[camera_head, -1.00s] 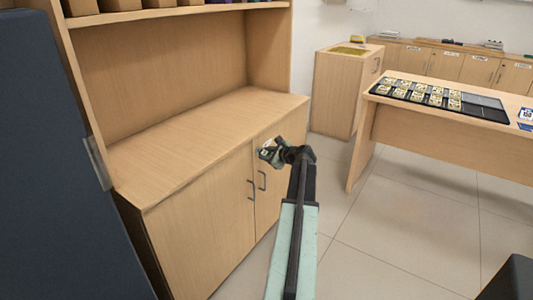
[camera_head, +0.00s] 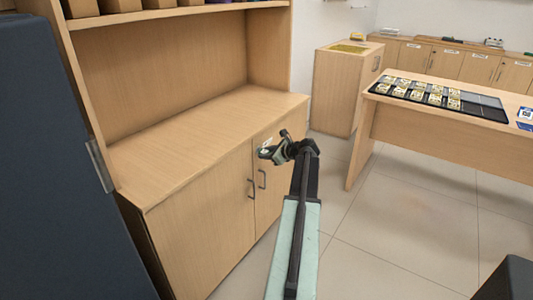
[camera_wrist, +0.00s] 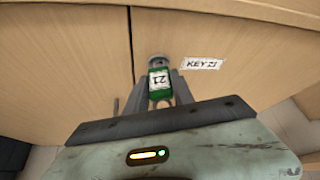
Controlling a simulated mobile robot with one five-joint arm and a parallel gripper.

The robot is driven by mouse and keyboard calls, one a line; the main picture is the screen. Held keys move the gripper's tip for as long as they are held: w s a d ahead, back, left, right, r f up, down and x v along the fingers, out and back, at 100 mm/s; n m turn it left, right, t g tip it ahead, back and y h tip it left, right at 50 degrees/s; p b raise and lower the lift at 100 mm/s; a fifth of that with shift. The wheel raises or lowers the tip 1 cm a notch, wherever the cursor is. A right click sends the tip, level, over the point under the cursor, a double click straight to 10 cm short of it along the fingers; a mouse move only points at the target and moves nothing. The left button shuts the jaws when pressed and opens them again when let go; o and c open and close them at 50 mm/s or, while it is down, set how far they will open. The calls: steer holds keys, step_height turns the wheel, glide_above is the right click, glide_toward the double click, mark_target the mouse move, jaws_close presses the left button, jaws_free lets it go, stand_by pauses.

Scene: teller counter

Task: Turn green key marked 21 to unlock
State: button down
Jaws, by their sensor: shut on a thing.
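My gripper (camera_wrist: 160,88) is shut on the key, one finger on each side. In the head view my gripper (camera_head: 268,153) is at the upper part of the cabinet (camera_head: 205,215); the key is too small to make out there.
Two dark door handles (camera_head: 256,183) are below my gripper. A desk (camera_head: 450,143) with a dark tray of yellow-and-white items stands at the right. Another wooden cabinet (camera_head: 338,95) is behind. The tiled floor (camera_head: 400,225) between them is clear.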

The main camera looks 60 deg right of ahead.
steer(key=shift+a, duration=0.1)
steer(key=shift+m+y, duration=0.5)
steer(key=shift+y, duration=0.2)
steer(key=shift+m+p, duration=0.3)
steer(key=shift+f+y, duration=0.1)
steer(key=shift+y, duration=0.2)
steer(key=shift+m, duration=0.3)
steer(key=c, duration=1)
jaws_free()
steer(key=shift+y, duration=0.3)
